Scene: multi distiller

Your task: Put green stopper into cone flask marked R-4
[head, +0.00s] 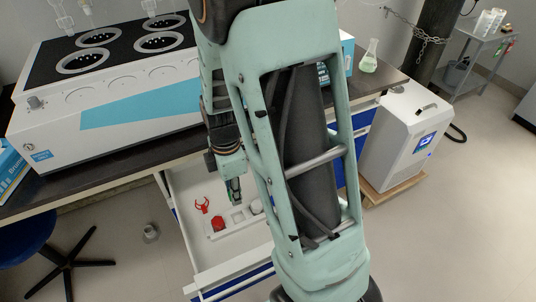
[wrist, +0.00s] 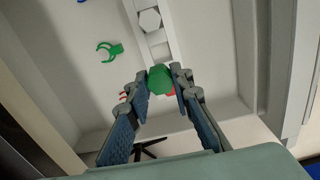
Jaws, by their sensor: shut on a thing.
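My gripper (head: 236,197) is low over an open white drawer. In the wrist view its fingertips (wrist: 160,80) are shut on the green stopper (wrist: 158,77), whose flat many-sided top faces the camera. A conical flask (head: 369,57) with pale green liquid stands on the bench at the right, behind my arm. I cannot read an R-4 mark on either flask. Whether the stopper is clear of its holder cannot be told.
The open drawer (head: 190,255) holds a red stopper (head: 218,224), a red clip (head: 202,205), a green clip (wrist: 110,52) and a white stopper (wrist: 149,20) in a strip holder. A large white distiller (head: 110,125) fills the bench at left. A white wheeled unit (head: 405,135) stands at right.

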